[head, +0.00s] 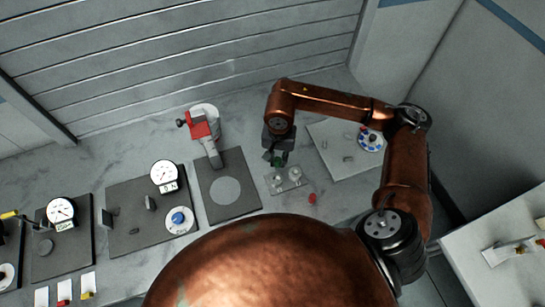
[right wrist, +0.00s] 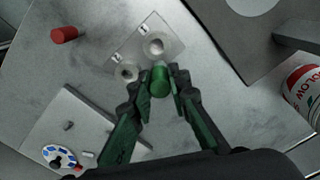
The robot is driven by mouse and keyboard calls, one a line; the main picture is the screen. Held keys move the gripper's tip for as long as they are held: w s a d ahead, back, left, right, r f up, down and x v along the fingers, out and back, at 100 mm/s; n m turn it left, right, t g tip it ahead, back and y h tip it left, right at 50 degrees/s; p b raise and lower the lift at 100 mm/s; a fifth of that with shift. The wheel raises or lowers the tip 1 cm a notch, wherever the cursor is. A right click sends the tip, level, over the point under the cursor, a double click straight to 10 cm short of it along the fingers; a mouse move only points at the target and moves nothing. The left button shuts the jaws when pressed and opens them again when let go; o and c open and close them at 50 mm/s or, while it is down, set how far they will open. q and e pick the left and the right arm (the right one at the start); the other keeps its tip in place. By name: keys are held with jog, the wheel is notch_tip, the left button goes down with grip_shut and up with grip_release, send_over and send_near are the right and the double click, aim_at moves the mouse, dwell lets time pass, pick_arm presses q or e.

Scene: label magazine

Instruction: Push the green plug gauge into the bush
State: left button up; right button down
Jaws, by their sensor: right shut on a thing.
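The green plug gauge (right wrist: 160,82) is between the fingers of my right gripper (right wrist: 158,88), which is shut on it. In the head view the gripper (head: 279,157) points down, and a bit of the green gauge (head: 280,163) shows below it. A small grey plate (head: 286,187) carries two round bushes. In the right wrist view one bush (right wrist: 156,47) is just beyond the gauge's end and the other bush (right wrist: 129,72) is to its left. Whether the gauge touches a bush, I cannot tell. My left gripper is out of view.
A red plug (head: 312,198) lies on the bench by the plate. A light board (head: 335,140) with a blue-and-white dial (head: 370,139) is at the right. Dial gauge stations fill the left.

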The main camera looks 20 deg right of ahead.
aim_at(277, 169)
jog(key=m+p, duration=0.2)
jog(key=m, duration=0.2)
jog(key=r+m+p, duration=0.1)
jog(key=m+p, duration=0.2)
jog(key=m, duration=0.1)
jog(key=r+m+p, duration=0.1)
jog(key=m+p, duration=0.1)
jog(key=m, duration=0.2)
jog(key=shift+s+a+r+m, duration=0.1)
jog(key=shift+a+m, duration=0.2)
jog(key=shift+a, duration=0.1)
jog(key=m+p, duration=0.2)
jog(key=m, duration=0.2)
jog(key=s+m+p, duration=0.1)
jog(key=m+p, duration=0.2)
jog(key=m, duration=0.2)
jog(key=m+p, duration=0.3)
jog(key=m, duration=0.2)
jog(key=shift+s+a+r, duration=0.1)
jog(key=shift+s+r, duration=0.05)
jog(key=shift+r, duration=0.1)
jog(key=shift+m, duration=0.4)
jog(key=shift+f+b, duration=0.1)
jog(key=shift+b, duration=0.3)
notch_tip(277, 169, down, 6)
jog(key=b, duration=0.5)
jog(key=shift+b, duration=0.55)
jog(key=shift+f+b, duration=1.8)
jog(key=shift+f, duration=0.1)
